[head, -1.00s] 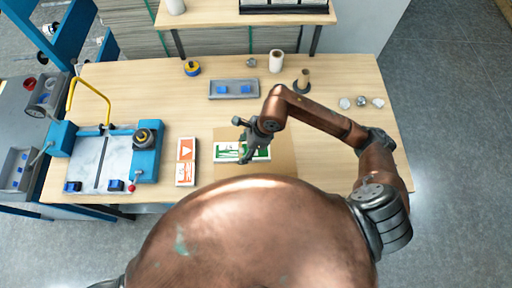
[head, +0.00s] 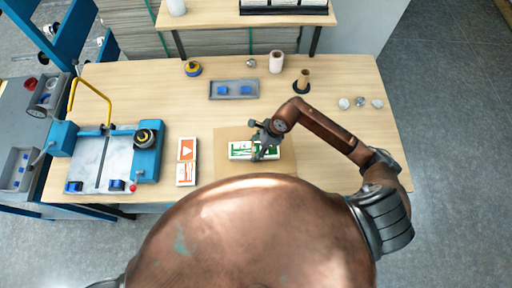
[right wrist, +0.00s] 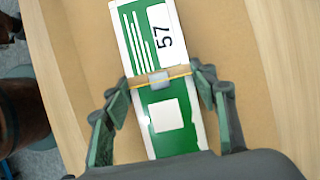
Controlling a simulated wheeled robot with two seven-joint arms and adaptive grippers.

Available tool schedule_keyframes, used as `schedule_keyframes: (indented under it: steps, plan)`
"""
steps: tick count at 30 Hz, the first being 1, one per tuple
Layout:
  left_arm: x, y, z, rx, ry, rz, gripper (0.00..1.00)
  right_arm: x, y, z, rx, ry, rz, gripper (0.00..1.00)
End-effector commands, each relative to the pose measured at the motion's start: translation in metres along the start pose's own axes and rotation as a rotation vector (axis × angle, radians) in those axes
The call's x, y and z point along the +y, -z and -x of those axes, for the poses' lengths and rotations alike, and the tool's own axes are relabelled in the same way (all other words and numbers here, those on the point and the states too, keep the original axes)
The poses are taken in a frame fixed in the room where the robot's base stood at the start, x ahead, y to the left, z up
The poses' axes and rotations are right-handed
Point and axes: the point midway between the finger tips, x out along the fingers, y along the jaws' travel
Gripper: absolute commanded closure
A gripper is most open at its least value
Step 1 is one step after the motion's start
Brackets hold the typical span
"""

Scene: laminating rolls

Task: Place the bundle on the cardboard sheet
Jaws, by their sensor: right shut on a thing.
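The bundle (head: 239,149) is a stack of green and white cards with a narrow band around its middle. My right gripper (head: 263,149) is shut on it, with one finger on each long side near the band. The right wrist view shows the bundle (right wrist: 149,40) between the fingers of the gripper (right wrist: 162,82), its "57" label facing up. The bundle is over the brown cardboard sheet (head: 228,169) on the table. I cannot tell whether it touches the sheet. My left gripper is not in view.
Orange and white cards (head: 187,150) lie left of the sheet. A blue cutting machine (head: 148,160) with a yellow handle stands further left. A grey tray (head: 234,97) with blue pieces, a tape roll (head: 193,69) and paper rolls (head: 276,62) are behind. The table right of the sheet is clear under my arm.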

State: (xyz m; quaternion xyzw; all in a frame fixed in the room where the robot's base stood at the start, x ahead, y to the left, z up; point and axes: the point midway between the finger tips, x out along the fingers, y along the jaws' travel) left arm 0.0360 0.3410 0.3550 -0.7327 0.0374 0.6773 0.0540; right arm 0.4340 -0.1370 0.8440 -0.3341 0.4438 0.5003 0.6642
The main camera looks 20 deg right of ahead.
Motion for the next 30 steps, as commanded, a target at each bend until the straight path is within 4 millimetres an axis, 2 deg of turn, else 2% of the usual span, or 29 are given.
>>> schedule_keyframes:
  steps: [2,3,9,20,23,30]
  plan:
    - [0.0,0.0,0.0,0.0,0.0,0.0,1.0,0.0,-0.001,0.001,-0.001,0.001,0.001,0.81]
    - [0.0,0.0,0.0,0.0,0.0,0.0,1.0,0.0,0.0,0.0,0.0,0.0,0.0,0.45]
    - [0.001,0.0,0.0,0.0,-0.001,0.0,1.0,0.0,0.0,0.0,0.0,0.0,0.0,0.31]
    - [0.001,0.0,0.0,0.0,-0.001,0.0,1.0,-0.001,0.0,0.004,0.001,0.002,0.001,0.3]
    - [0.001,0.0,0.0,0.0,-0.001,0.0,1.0,-0.002,0.0,0.015,0.001,0.004,0.001,0.3]
    - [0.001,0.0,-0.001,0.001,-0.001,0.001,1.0,-0.001,0.001,0.062,0.003,0.005,0.003,0.3]
